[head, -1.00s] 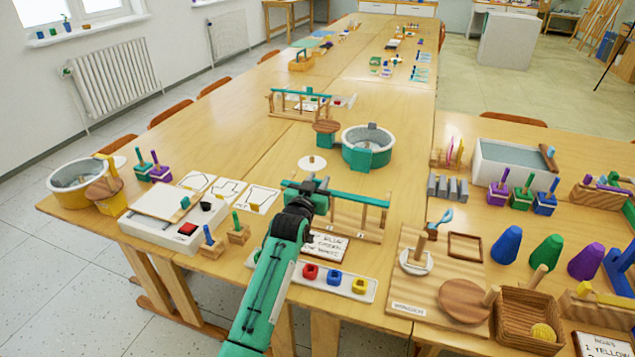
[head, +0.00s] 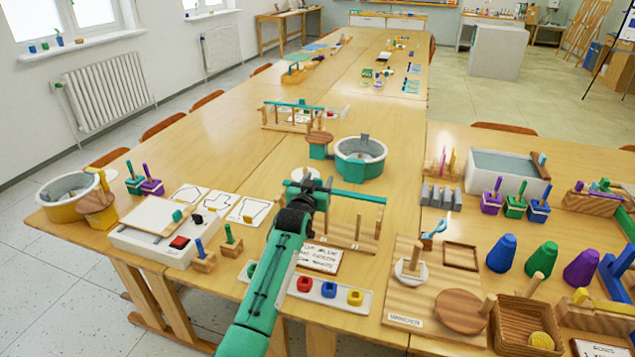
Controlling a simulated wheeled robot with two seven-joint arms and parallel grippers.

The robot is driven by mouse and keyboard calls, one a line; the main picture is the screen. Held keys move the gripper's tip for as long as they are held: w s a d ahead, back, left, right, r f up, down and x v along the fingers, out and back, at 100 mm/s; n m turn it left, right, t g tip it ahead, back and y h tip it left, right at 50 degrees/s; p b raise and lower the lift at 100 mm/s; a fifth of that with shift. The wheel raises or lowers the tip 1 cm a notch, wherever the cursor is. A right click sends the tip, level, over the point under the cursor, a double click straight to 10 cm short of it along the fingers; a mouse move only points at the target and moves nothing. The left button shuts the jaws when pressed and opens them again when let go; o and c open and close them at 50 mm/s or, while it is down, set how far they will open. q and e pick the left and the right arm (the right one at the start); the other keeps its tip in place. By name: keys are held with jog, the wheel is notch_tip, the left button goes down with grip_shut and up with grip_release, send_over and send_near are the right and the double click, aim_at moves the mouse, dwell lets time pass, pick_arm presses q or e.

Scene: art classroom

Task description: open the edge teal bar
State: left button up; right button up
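A long teal bar (head: 352,195) lies across a wooden rack (head: 350,243) near the front edge of the long table. My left gripper (head: 308,186) is at the bar's left part, and the bar shows on both sides of it. The gripper seems shut on the bar, though my wrist hides the fingertips. The bar sits high over the rack's base. A second rack with a teal bar (head: 293,104) stands farther back. My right gripper is not in view.
A teal-and-white tub (head: 361,168) stands behind the rack. A card with writing (head: 319,258) and a white tray with coloured blocks (head: 328,290) lie in front. A wooden board with a disc (head: 460,311) is to the right.

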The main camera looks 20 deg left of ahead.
pick_arm(q)
jog(key=s, duration=1.3)
jog(key=shift+s+a, duration=0.25)
jog(key=shift+s, duration=0.15)
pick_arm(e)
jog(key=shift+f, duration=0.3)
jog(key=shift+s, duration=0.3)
